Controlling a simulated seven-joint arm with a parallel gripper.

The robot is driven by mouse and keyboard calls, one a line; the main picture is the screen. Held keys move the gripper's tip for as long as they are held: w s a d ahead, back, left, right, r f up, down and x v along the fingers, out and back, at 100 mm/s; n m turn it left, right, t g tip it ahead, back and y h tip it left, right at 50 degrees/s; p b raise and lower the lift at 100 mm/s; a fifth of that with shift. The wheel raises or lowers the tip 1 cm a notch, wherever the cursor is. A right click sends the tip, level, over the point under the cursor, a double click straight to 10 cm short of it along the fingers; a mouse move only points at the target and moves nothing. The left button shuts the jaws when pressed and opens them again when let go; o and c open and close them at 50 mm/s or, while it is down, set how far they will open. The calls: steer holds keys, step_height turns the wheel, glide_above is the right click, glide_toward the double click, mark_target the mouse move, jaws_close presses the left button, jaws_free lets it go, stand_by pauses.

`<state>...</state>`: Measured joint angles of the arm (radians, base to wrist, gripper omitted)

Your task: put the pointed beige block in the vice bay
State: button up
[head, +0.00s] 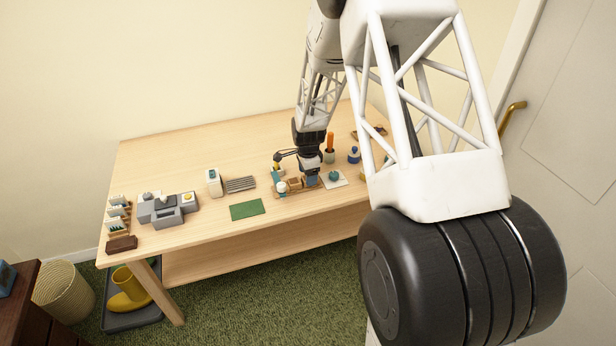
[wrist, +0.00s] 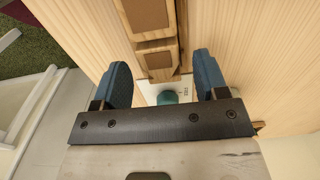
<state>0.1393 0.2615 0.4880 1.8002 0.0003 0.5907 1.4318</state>
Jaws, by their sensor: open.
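My gripper (head: 311,180) points down over the right end of a small wooden tray (head: 295,186) on the table. In the wrist view, its two blue fingers (wrist: 161,62) stand wide apart with nothing held between them. The wooden tray with brown-floored compartments (wrist: 157,45) lies beyond and between the fingers. A teal rounded object (wrist: 168,96) sits on a white card below the tray. In the head view, the teal object (head: 333,176) is just right of my gripper. I cannot make out the pointed beige block or tell which place is the vice bay.
A grey blocky fixture (head: 168,208) stands at the table's left, beside a small rack (head: 118,215). A white box (head: 213,182), a ridged grey mat (head: 240,184) and a green mat (head: 246,209) lie mid-table. An orange-handled tool (head: 330,143) and blue bottle (head: 353,155) stand near my gripper.

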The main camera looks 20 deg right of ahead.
step_height(320, 180, up, 11)
stand_by(0.5)
stand_by(0.6)
steer(key=s+a+r+n+t, duration=0.1)
steer(key=s+a+r+n, duration=0.25)
steer(key=s+r, duration=0.6)
steer(key=s+a+r+n, duration=0.3)
steer(key=s+r+n, duration=0.2)
steer(key=s+r, duration=0.45)
steer(key=s+a+r+n, duration=0.1)
steer(key=s+n, duration=0.3)
steer(key=s, duration=0.8)
steer(key=s+a+r+n+t, duration=0.1)
steer(key=s+n, duration=0.4)
steer(key=s, duration=0.8)
step_height(320, 180, up, 2)
steer(key=shift+a+r+t, duration=0.15)
steer(key=shift+a+t, duration=0.15)
steer(key=shift+a, duration=0.4)
